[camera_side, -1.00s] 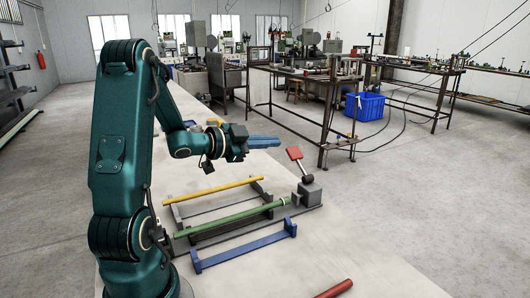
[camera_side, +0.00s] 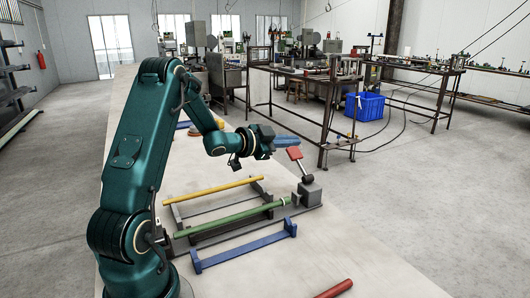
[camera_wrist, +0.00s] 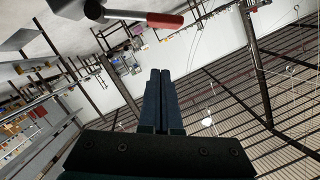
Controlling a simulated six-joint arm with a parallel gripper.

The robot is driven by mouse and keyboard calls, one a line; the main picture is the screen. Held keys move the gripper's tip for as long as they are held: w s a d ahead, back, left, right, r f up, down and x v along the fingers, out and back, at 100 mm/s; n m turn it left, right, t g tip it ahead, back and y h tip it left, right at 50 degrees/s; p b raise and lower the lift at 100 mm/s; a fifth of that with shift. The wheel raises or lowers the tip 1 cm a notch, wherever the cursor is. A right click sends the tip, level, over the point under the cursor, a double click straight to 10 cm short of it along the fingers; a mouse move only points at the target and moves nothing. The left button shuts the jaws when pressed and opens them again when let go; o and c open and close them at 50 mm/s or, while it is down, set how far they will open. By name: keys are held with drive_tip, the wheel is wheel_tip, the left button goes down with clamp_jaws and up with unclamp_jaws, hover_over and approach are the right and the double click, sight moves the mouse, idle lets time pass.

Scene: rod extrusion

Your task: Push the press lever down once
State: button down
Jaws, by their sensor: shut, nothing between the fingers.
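The press lever has a red handle (camera_side: 294,153) on a short metal arm and is tilted up from a dark grey block (camera_side: 310,193) at the right end of the fixture. In the wrist view the red handle (camera_wrist: 164,21) shows at the top. My gripper (camera_side: 296,141) is shut and empty, with its blue fingers just above or behind the red handle. I cannot tell if they touch it. In the wrist view the fingers (camera_wrist: 160,72) lie side by side below the handle, apart from it in the picture.
A green rod (camera_side: 222,219) lies in the fixture, with a yellow rod (camera_side: 213,189) behind it and a blue bracket (camera_side: 243,249) in front. A red rod (camera_side: 334,289) lies near the front edge. The bench right of the blue bracket is clear.

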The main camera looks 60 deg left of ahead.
sight(288, 152)
drive_tip(key=shift+w+a+f, duration=0.3)
drive_tip(key=shift+a+f, duration=0.1)
drive_tip(key=shift+f, duration=0.25)
drive_tip(key=shift+w+a+f, duration=0.35)
drive_tip(key=shift+a+f, duration=0.05)
drive_tip(key=shift+f, duration=0.2)
drive_tip(key=shift+w+a+f, duration=0.3)
drive_tip(key=shift+a+f, duration=0.1)
drive_tip(key=shift+f, duration=0.25)
drive_tip(key=shift+a+f+n, duration=0.3)
drive_tip(key=shift+a+n, duration=0.1)
drive_tip(key=shift+n, duration=0.1)
drive_tip(key=shift+a+f+n+h, duration=0.3)
drive_tip(key=shift+a+f+n, duration=0.1)
drive_tip(key=shift+n, duration=0.1)
drive_tip(key=shift+a+f+n+h, duration=0.2)
drive_tip(key=shift+a+f+n, duration=0.15)
drive_tip(key=shift+f, duration=0.3)
drive_tip(key=shift+a+f+n+h, duration=0.2)
drive_tip(key=shift+f+n, duration=0.2)
drive_tip(key=shift+f, duration=0.25)
drive_tip(key=shift+a+f+n+h, duration=0.2)
drive_tip(key=shift+a+f+n, duration=0.15)
drive_tip(key=shift+f, duration=0.3)
